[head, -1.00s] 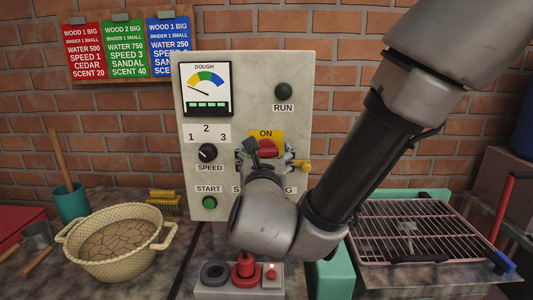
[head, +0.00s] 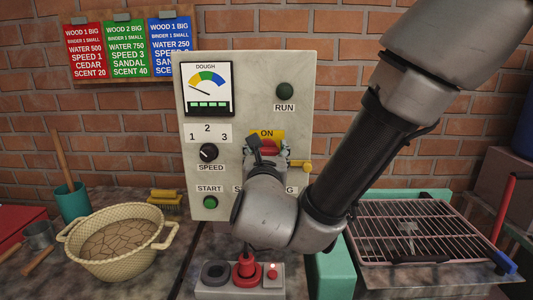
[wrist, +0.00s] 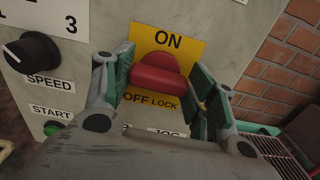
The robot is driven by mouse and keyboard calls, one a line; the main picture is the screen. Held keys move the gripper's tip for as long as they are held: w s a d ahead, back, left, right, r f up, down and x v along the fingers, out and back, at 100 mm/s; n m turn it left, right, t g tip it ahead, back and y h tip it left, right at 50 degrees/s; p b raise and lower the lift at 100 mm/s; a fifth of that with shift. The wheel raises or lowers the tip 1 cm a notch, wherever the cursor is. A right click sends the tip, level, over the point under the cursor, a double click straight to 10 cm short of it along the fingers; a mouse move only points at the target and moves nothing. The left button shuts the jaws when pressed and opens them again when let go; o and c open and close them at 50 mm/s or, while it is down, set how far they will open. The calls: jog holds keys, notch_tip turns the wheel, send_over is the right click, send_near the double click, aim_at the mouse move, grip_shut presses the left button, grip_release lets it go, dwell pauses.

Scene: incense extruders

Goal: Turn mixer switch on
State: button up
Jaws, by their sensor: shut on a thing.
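The mixer switch, a red rotary handle (head: 268,147) on a yellow plate, sits on the grey control panel (head: 300,125). In the wrist view the red handle (wrist: 156,78) lies between "ON" above and "OFF LOCK" below. My gripper (wrist: 161,70) has a green-padded finger on each side of the handle and is shut on it. In the head view my gripper (head: 267,157) is in front of the panel and covers the lower part of the yellow plate.
The panel also carries a black speed knob (head: 208,152), a green start button (head: 210,202), a dark run lamp (head: 285,91) and a dough gauge (head: 207,84). A woven basket (head: 118,243) and a wire rack (head: 414,230) flank the panel.

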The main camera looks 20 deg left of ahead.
jog(key=m, duration=0.8)
jog(key=shift+d+m, duration=0.15)
jog(key=shift+m, duration=0.25)
jog(key=m, duration=0.8)
jog(key=shift+f+m, duration=0.25)
jog(key=shift+m, duration=0.05)
jog(key=o, duration=1)
